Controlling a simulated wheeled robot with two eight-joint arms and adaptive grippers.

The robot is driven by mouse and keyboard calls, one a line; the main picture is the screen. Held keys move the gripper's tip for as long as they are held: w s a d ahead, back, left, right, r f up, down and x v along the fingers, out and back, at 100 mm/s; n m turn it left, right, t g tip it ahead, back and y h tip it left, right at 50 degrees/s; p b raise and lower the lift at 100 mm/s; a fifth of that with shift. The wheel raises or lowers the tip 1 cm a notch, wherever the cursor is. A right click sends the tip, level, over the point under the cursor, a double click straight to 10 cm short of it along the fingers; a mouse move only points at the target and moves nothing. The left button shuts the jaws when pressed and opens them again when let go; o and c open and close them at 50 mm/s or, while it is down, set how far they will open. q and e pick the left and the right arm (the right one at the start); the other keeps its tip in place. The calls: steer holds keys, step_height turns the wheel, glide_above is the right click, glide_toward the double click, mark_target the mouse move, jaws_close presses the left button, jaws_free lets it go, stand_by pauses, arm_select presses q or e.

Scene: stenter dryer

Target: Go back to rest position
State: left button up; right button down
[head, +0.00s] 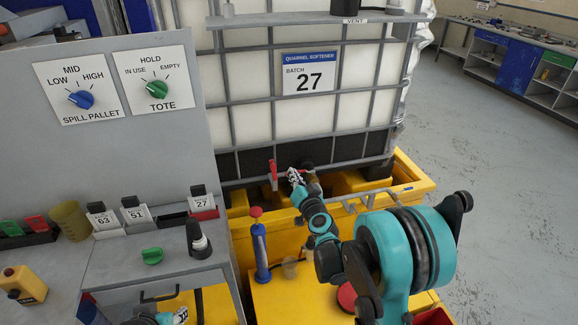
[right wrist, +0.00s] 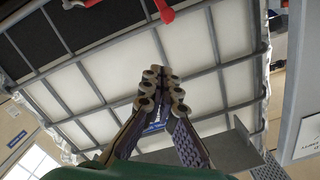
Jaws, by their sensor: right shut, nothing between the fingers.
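My right gripper (head: 294,176) is shut and empty. It is raised in front of the lower part of the caged white tote (head: 245,75), close to a red valve handle (head: 273,172). In the right wrist view the closed fingertips (right wrist: 161,88) meet with nothing between them, against the tote's cage. The red handle (right wrist: 165,10) shows at the top there. A small part of my left gripper (head: 180,315) shows at the bottom edge of the head view, too cut off to tell its state.
A grey panel with a blue knob (head: 80,99) and a green knob (head: 157,88) stands at left. Below it is a bench (head: 125,265) with numbered tags and a loose green knob (head: 152,256). A yellow spill pallet (head: 415,182) holds the tote. Open floor (head: 500,180) lies right.

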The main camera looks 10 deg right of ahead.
steer(key=s+a+r+n+g+y, duration=0.1)
steer(key=s+a+r+n+g, duration=0.15)
steer(key=s, duration=0.45)
steer(key=s+a+r+n+g+y, duration=0.1)
steer(key=s+a+r+n+g, duration=0.1)
steer(key=s+a, duration=0.35)
steer(key=s+d+f+g+h, duration=0.1)
steer(key=s+d+f+g, duration=0.1)
steer(key=s, duration=1)
steer(key=s+d+f+n+g+h, duration=0.1)
steer(key=s+d+f+g+h, duration=0.1)
steer(key=s, duration=1)
step_height(320, 180, down, 4)
steer(key=d+g, duration=0.1)
steer(key=d, duration=0.1)
steer(key=shift+d+g, duration=0.35)
